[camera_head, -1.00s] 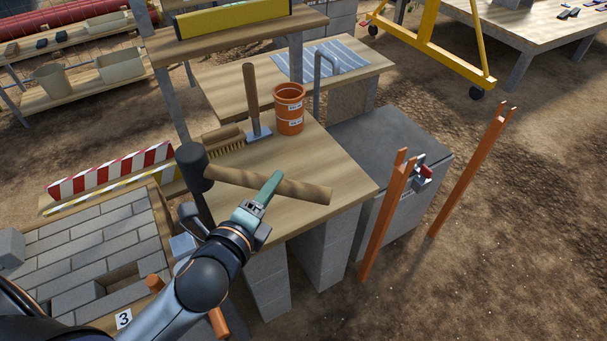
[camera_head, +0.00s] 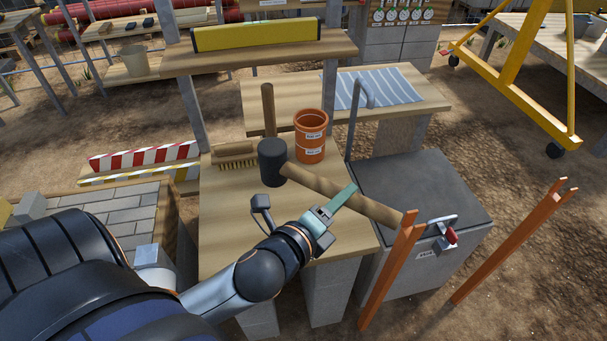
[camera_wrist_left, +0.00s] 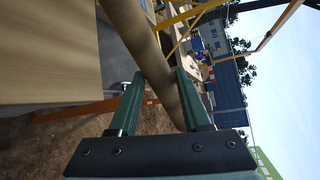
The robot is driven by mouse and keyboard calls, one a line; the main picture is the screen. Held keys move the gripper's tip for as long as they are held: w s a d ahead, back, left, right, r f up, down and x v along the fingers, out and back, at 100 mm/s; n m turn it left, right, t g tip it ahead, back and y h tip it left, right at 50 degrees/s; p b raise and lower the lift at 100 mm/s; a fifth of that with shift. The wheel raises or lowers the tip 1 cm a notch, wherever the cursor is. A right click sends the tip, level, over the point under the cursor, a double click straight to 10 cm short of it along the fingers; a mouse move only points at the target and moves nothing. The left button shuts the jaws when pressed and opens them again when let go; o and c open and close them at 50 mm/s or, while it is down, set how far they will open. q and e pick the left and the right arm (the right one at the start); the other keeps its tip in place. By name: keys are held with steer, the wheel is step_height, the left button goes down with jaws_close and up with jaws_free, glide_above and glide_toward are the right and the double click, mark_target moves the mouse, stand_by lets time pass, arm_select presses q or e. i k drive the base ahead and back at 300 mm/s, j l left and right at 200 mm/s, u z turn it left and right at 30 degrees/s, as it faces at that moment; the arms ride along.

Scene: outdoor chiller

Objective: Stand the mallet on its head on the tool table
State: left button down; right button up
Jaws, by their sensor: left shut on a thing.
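The mallet has a black head (camera_head: 271,162) and a long wooden handle (camera_head: 375,208). In the head view it hangs over the tool table (camera_head: 225,232), tilted, with the head to the left and the handle running down to the right. My left gripper (camera_head: 345,195) is shut on the handle, near its middle. In the left wrist view the handle (camera_wrist_left: 150,55) passes between the two green fingers of the gripper (camera_wrist_left: 158,90). The gap between head and tabletop is hard to judge. My right gripper is not in view.
On the table's back part are a brush (camera_head: 236,153), an upright wooden-handled tool (camera_head: 268,105) and an orange bucket (camera_head: 310,138). A shelf with a yellow level (camera_head: 255,34) is above. A grey chest (camera_head: 425,190) and orange posts (camera_head: 390,270) are right. The table's front left is clear.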

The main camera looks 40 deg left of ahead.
mark_target(290, 214)
steer(key=i+l, duration=0.6)
steer(key=i+l+u, duration=0.15)
steer(key=u, duration=0.15)
steer(key=i+l+u, duration=0.1)
steer(key=l+u, duration=0.15)
steer(key=u, duration=1.15)
